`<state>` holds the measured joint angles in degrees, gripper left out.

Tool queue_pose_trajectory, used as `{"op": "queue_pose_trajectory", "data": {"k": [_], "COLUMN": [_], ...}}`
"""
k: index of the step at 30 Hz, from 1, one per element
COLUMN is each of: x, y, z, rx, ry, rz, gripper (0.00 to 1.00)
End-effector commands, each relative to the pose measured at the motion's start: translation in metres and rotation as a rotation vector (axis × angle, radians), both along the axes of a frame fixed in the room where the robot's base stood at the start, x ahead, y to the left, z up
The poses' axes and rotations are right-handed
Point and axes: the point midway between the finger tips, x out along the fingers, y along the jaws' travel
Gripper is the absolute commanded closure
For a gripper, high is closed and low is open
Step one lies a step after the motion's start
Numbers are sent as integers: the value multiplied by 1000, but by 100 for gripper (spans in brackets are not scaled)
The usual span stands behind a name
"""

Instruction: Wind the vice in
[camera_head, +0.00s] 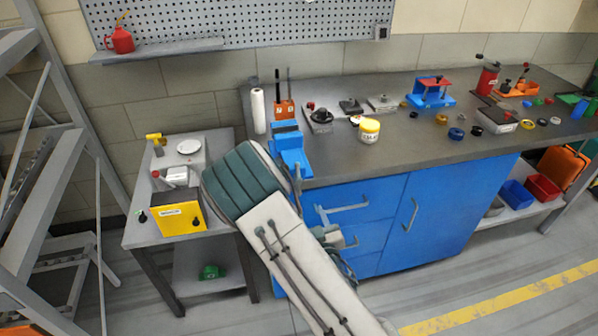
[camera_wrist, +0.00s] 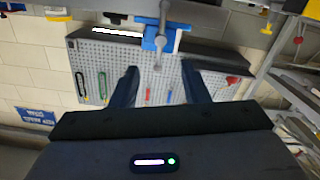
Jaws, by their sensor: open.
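The blue vice (camera_head: 290,155) sits at the front left corner of the workbench. In the wrist view, the vice (camera_wrist: 170,35) is near the top middle, with a grey screw and bar handle (camera_wrist: 160,42) hanging towards my fingers. My gripper (camera_wrist: 161,72) is open, its two dark fingers spread with nothing seen held between them. The handle appears in line with the gap between the fingers; I cannot tell how far off it is. In the head view my own arm hides the gripper and the vice's lower front.
The grey workbench (camera_head: 385,166) carries a yellow-lidded tub (camera_head: 369,131), orange tool holder (camera_head: 285,110) and several small parts. A side table (camera_head: 140,232) with a yellow bin (camera_head: 180,218) stands left. A grey step frame (camera_head: 60,150) is further left. Floor at front right is clear.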

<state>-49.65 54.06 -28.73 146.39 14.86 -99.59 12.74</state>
Motion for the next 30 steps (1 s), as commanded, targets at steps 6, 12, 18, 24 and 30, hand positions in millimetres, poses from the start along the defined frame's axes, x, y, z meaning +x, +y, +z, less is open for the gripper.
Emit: {"op": "queue_pose_trajectory", "data": {"k": [6,12,18,24,30], "x": [8,24,61,97,122], "y": [4,9,19,30,36], "z": [-2,-4,4,4,3], "rx": [1,2,-3,-3,-2], "ry": [-15,-15,-11,-11,-10], "rz": [9,8,9,9,8], "gripper": [59,59,59,59,59]}}
